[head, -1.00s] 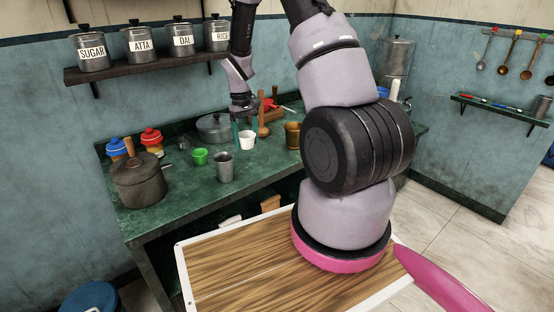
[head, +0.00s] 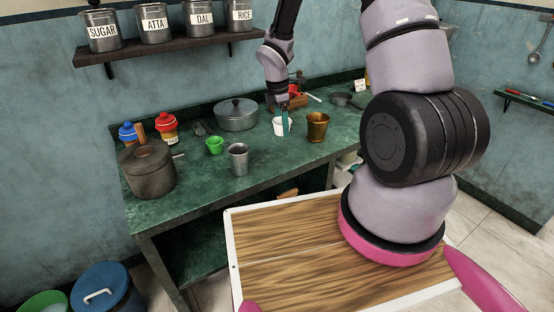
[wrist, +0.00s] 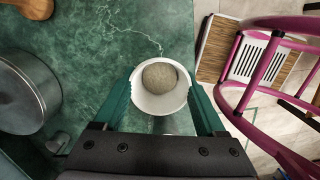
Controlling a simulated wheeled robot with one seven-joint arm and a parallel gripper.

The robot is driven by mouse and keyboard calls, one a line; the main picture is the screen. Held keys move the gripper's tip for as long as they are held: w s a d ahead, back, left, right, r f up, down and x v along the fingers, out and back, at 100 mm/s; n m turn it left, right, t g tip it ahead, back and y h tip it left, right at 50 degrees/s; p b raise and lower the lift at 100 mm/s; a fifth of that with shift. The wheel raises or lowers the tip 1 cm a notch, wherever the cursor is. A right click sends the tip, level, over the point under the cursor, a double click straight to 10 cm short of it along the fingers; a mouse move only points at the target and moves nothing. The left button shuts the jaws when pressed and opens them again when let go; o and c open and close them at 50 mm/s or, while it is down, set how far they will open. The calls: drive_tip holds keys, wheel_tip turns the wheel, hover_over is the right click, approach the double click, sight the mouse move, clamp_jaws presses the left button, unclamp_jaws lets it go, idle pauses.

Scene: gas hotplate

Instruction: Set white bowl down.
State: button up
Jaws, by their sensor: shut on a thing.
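The white bowl (head: 278,127) is near the back of the green counter, left of a brass cup. In the wrist view the bowl (wrist: 160,103) sits between the two teal fingers and holds a round beige lump (wrist: 159,77). My gripper (head: 284,114) reaches down from above and is shut on the bowl, a finger on each side. In the head view a teal finger covers part of the bowl. The bowl looks upright. I cannot tell whether its base touches the counter.
The green counter (head: 205,190) also holds a brass cup (head: 317,126), a steel tumbler (head: 238,159), a green cup (head: 215,145), a lidded pot (head: 236,115) and a dark pot (head: 147,172). Bare counter lies in front of the bowl. A wooden-topped board (head: 290,250) is nearer me.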

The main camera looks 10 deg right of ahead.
drive_tip(key=n, duration=0.1)
drive_tip(key=a+n, duration=0.1)
drive_tip(key=n, duration=0.1)
drive_tip(key=a+n, duration=0.1)
drive_tip(key=n, duration=0.1)
drive_tip(key=shift+s+a+f+t, duration=0.15)
drive_tip(key=shift+s+a+t, duration=0.05)
drive_tip(key=shift+a+t, duration=0.1)
hover_over(275, 159)
drive_tip(key=shift+n, duration=0.4)
wheel_tip(275, 159, down, 5)
drive_tip(key=shift+a+f, duration=0.15)
drive_tip(key=shift+f, duration=2.3)
drive_tip(key=shift+f, duration=0.1)
